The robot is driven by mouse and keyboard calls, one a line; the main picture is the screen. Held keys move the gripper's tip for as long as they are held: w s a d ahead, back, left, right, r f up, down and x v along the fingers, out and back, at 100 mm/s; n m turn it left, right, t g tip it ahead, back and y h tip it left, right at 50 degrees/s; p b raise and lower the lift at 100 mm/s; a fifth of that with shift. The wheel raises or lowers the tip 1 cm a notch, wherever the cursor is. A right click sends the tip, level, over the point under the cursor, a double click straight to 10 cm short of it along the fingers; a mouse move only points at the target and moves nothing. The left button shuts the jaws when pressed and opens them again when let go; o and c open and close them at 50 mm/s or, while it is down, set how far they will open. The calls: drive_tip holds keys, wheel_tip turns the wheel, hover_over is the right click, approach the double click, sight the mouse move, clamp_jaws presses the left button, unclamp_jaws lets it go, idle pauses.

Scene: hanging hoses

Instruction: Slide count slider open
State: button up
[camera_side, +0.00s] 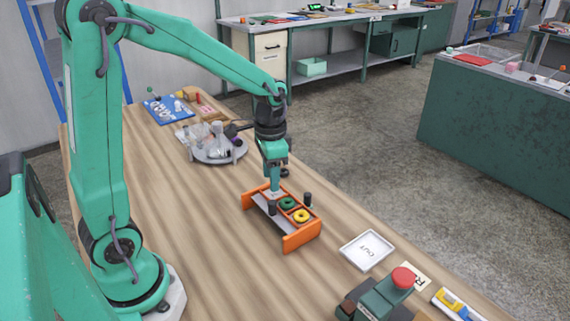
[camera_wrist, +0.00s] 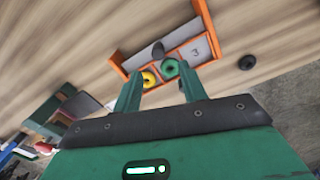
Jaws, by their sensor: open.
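An orange-framed count box (camera_side: 300,238) stands on the wooden table, with a green ring (camera_side: 287,203) and a yellow ring (camera_side: 301,216) in compartments. A grey plate (camera_side: 268,213) runs along its near side. My gripper (camera_side: 273,190) points down over the box's far-left end. In the wrist view, its open fingers (camera_wrist: 160,88) stand near the yellow ring (camera_wrist: 149,79) and green ring (camera_wrist: 171,69). A panel marked 3 (camera_wrist: 196,52) lies beyond. Finger contact cannot be told.
A white tray marked OUT (camera_side: 367,250) lies right of the box. A round stand of parts (camera_side: 217,150) is behind. A black disc (camera_wrist: 247,62) lies beside the box. Bare table lies in front.

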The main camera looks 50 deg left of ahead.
sight(272, 201)
drive_tip(key=shift+s+d+f, duration=0.1)
drive_tip(key=shift+d+f, duration=0.05)
drive_tip(key=shift+f, duration=3.65)
clamp_jaws()
